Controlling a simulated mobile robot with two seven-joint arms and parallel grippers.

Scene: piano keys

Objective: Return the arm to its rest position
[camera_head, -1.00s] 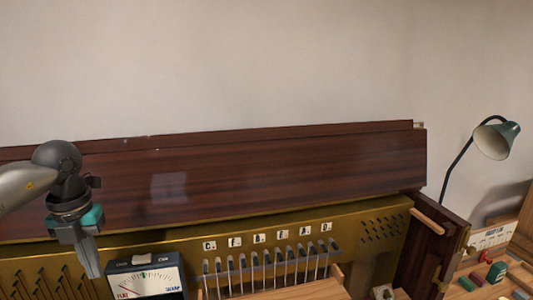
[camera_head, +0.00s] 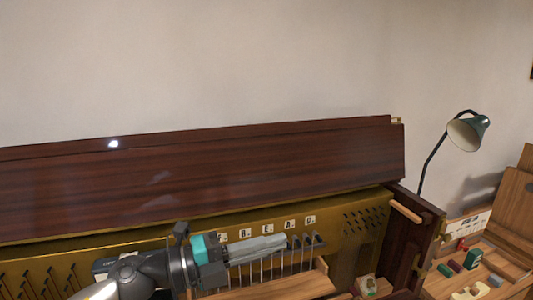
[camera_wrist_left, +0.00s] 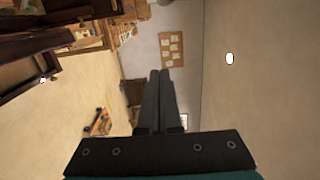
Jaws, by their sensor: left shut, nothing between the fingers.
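My left gripper (camera_head: 283,243) is in the lower middle of the head view, its fingers pointing right across the upright piano's open front. The fingers are shut with nothing between them. In the left wrist view the two dark fingers (camera_wrist_left: 160,75) lie side by side, and room walls show beyond them. My left arm comes in from the bottom left and mostly hides the tuning meter (camera_head: 103,266). The gripper overlaps the row of lettered labels (camera_head: 291,224) and the hammers below them; I cannot tell the gap. My right gripper is not in view.
The dark wooden piano lid panel (camera_head: 270,165) runs across behind the arm. A green desk lamp (camera_head: 468,133) stands at the right. A wooden bench (camera_head: 515,258) with small coloured blocks is at the lower right. The wall above the piano is clear.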

